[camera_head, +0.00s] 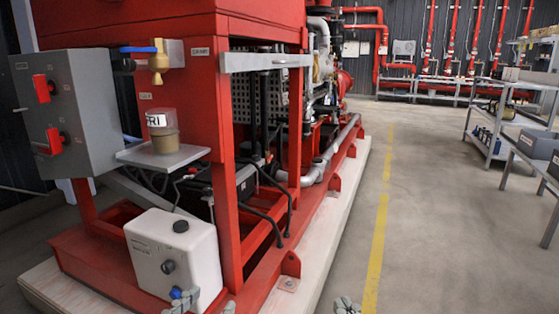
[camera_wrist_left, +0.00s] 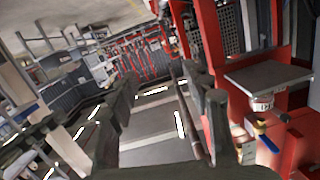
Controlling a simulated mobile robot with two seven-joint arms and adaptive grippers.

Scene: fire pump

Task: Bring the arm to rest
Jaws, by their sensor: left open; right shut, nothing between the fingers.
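Only the tips of my grippers show at the bottom edge of the head view. My left gripper (camera_head: 207,304) is open, with its grey fingertips in front of the lower part of the white tank (camera_head: 175,252). In the left wrist view its dark fingers (camera_wrist_left: 168,95) stand apart with nothing held between them. My right gripper (camera_head: 347,305) is shut and empty, low in front of the floor beside the red frame. The rest of both arms is out of the head view.
A red pump frame (camera_head: 228,185) fills the left. It carries a grey control box (camera_head: 82,95), a brass valve (camera_head: 159,63) with a blue lever and a small shelf (camera_head: 190,155) holding a jar (camera_head: 164,130). Grey floor (camera_head: 430,230) is clear to the right, before metal tables.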

